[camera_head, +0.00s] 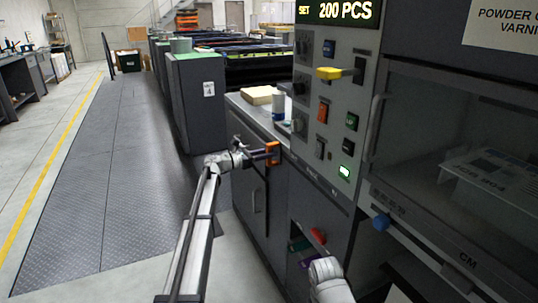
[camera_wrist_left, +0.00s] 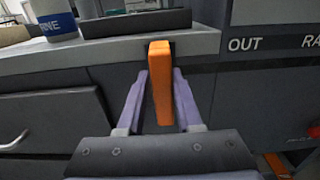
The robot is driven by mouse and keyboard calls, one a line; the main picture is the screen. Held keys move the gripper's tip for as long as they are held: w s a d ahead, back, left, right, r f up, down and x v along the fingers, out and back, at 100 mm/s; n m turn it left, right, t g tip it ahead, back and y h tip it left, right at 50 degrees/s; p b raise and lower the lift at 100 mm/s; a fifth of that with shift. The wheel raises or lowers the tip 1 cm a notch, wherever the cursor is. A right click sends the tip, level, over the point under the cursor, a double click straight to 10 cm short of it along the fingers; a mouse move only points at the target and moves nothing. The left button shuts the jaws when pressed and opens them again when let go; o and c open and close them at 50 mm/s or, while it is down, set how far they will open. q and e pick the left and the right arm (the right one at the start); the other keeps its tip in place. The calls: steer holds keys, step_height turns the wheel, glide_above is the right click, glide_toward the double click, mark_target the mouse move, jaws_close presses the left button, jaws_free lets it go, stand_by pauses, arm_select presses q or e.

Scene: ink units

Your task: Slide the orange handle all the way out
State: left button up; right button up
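The orange handle (camera_head: 272,148) sticks out from the front of the grey ink unit, just under its worktop edge, in the head view. In the left wrist view the handle (camera_wrist_left: 160,82) is an upright orange bar between my two finger tips. My left gripper (camera_head: 264,155) is at the handle, with one finger on each side of it in the wrist view (camera_wrist_left: 160,75). The gaps at the tips are very thin, so I cannot tell whether the fingers touch it. Of my right arm only a pale link shows at the bottom; its gripper is out of view.
A control panel (camera_head: 325,110) with knobs, switches and a yellow lever (camera_head: 330,73) rises right of the handle. A cup (camera_wrist_left: 52,18) stands on the worktop. A niche with a red-ended item (camera_head: 318,236) is below. Open floor (camera_head: 120,190) lies left.

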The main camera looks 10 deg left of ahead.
arm_select(q)
steer(key=o, duration=0.4)
steer(key=shift+w+a, duration=0.1)
steer(key=shift+a, duration=0.1)
steer(key=v, duration=0.7)
steer(key=shift+s+a, duration=0.25)
